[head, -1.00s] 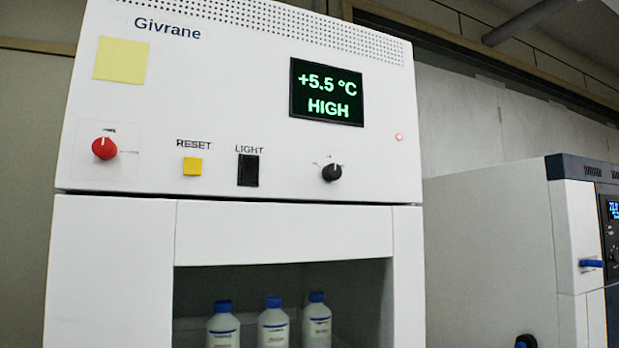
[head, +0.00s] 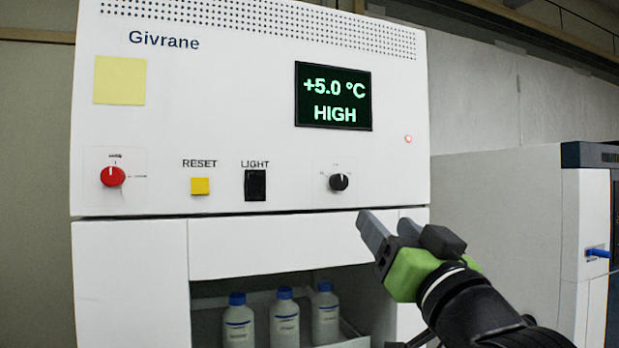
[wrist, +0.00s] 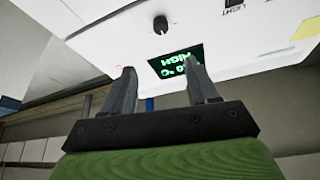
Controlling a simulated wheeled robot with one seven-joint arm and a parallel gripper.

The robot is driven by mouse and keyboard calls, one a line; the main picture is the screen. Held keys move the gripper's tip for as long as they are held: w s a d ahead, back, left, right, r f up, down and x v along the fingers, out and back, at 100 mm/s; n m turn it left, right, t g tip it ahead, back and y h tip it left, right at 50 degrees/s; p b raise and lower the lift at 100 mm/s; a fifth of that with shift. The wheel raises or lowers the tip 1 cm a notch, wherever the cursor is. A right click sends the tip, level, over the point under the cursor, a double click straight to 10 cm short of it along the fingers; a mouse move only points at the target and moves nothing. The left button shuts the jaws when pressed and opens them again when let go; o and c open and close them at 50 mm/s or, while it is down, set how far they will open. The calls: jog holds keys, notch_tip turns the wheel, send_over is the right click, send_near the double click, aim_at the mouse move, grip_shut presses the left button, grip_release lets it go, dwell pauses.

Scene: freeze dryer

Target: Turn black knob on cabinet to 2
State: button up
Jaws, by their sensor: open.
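The black knob (head: 339,182) is on the white cabinet's (head: 240,245) upper panel, below the display and right of the LIGHT switch. The small marks around it are too blurred to read. It also shows in the wrist view (wrist: 160,24), beyond my fingers and upside down in the picture. My gripper (head: 372,232) is below and to the right of the knob in the head view, apart from it. In the wrist view my gripper (wrist: 163,80) has its two fingers apart with nothing between them.
The display (head: 333,97) reads +5.0 °C HIGH. A red knob (head: 113,176), yellow RESET button (head: 200,186) and black LIGHT switch (head: 255,185) share the panel. Several blue-capped bottles (head: 284,318) stand in the opening below. Another white unit (head: 500,235) stands at right.

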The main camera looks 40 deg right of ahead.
aim_at(341, 184)
jog(key=p+x, duration=0.6)
jog(key=x, duration=0.9)
jog(key=shift+w+a+f, duration=0.1)
jog(key=shift+a+f, duration=0.05)
jog(key=shift+f, duration=0.05)
jog(key=shift+w, duration=0.4)
jog(key=shift+s, duration=0.15)
jog(key=c, duration=1)
jog(key=shift+f, duration=0.1)
jog(key=shift+c, duration=0.2)
